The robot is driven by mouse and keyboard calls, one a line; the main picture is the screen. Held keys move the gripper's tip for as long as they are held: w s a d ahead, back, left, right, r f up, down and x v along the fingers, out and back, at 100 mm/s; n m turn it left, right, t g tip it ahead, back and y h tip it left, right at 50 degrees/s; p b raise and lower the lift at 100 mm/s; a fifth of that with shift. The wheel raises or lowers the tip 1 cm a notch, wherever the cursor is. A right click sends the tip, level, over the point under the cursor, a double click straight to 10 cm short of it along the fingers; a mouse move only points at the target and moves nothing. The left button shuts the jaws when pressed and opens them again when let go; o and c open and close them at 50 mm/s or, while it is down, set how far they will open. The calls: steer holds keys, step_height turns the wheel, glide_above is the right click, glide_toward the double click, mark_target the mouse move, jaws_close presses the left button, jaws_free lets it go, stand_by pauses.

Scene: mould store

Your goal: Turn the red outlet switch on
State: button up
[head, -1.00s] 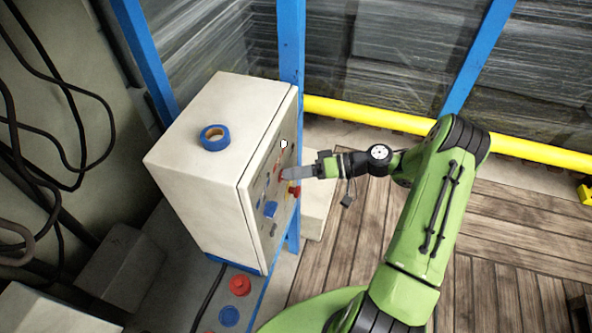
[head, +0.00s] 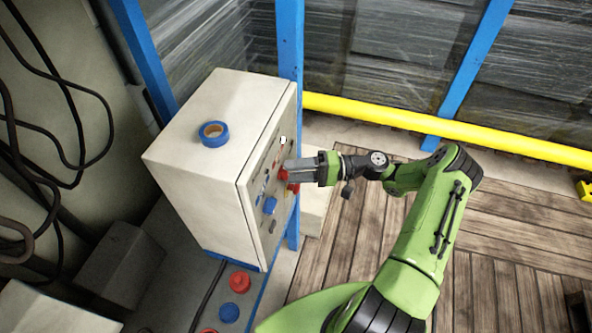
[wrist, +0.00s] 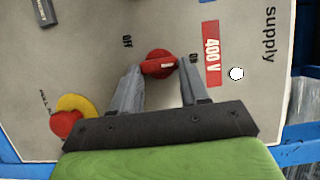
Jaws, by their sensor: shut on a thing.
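The red outlet switch (wrist: 160,62) is a round rotary knob with a grip bar on the cabinet's light front panel. In the wrist view its bar lies nearly crosswise, with its white mark on the right half, the side of the "ON" label (wrist: 194,58). The "OFF" label (wrist: 127,41) is up and left of the knob. My gripper (wrist: 159,68) has one finger on each side of the knob and is shut on it. In the head view my gripper (head: 287,166) reaches the panel from the right, and its fingers partly hide the switch.
The cabinet (head: 200,180) carries a blue tape roll (head: 213,133) on top. A red-and-yellow stop button (wrist: 68,122) sits left of the fingers in the wrist view. A blue socket (head: 270,205) is lower on the panel. A blue post (head: 290,45) stands behind the cabinet.

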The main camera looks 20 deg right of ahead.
stand_by(0.4)
steer(key=o, duration=1.1)
steer(key=shift+c, duration=0.2)
steer(key=b+v, duration=0.2)
steer(key=v, duration=1.3)
steer(key=shift+s+d, duration=0.2)
steer(key=shift+d, duration=0.2)
